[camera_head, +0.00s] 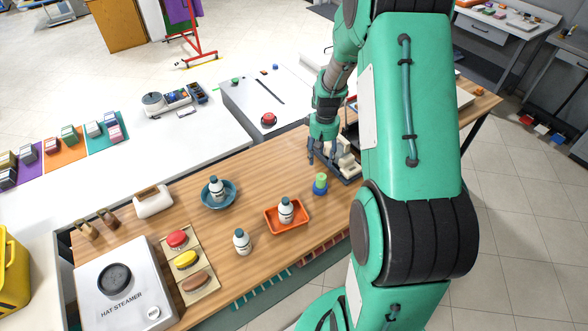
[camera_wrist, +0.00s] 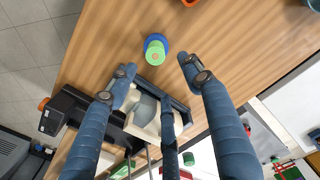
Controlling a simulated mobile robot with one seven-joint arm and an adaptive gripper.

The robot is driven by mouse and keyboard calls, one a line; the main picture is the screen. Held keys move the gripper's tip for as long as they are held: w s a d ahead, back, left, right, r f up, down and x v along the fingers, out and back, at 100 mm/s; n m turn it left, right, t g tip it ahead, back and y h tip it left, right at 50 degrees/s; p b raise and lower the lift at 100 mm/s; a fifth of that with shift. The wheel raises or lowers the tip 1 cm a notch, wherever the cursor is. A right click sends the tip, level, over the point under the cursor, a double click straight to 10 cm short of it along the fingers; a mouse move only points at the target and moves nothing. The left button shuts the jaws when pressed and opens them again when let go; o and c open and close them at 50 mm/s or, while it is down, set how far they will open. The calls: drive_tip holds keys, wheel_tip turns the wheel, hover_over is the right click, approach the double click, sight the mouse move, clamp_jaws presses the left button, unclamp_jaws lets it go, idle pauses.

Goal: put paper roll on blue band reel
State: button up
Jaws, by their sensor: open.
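A blue round piece with a narrower green cylinder on it (camera_head: 320,183) stands upright on the wooden counter; the blue piece looks like the blue band reel. In the wrist view the blue rim (camera_wrist: 147,41) shows around the green top (camera_wrist: 154,52). I cannot tell whether the green cylinder is the paper roll; no other paper roll is clearly seen. My gripper (camera_head: 322,158) is open and points down just behind the reel. In the wrist view its fingers (camera_wrist: 160,84) are spread and hold nothing; the reel lies beyond their tips.
A dark tray with a cream-white device (camera_wrist: 146,118) lies under the fingers, partly hidden. An orange tray (camera_head: 272,222) with a bottle, a blue bowl (camera_head: 205,201) with a bottle, and a loose bottle (camera_head: 242,242) stand left.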

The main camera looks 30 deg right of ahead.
drive_tip(key=s+a+r+t, duration=0.1)
drive_tip(key=s+a+r, duration=0.1)
drive_tip(key=a+r, duration=0.75)
drive_tip(key=s+a+r+t, duration=0.1)
drive_tip(key=s+a+r, duration=0.2)
drive_tip(key=a+r, duration=0.7)
drive_tip(key=s+a+r+n+t, duration=0.1)
drive_tip(key=s+a+r, duration=0.5)
drive_tip(key=s, duration=0.3)
drive_tip(key=s+a+r+t, duration=0.2)
drive_tip(key=s+a+r, duration=0.4)
drive_tip(key=s+r, duration=0.3)
drive_tip(key=shift+s+a+n, duration=0.2)
drive_tip(key=shift+s+n, duration=0.2)
drive_tip(key=shift+s, duration=0.4)
drive_tip(key=shift+f, duration=0.1)
wheel_tip(320, 180, down, 6)
drive_tip(key=b, duration=0.5)
drive_tip(key=shift+r+b, duration=0.2)
drive_tip(key=shift+b, duration=0.2)
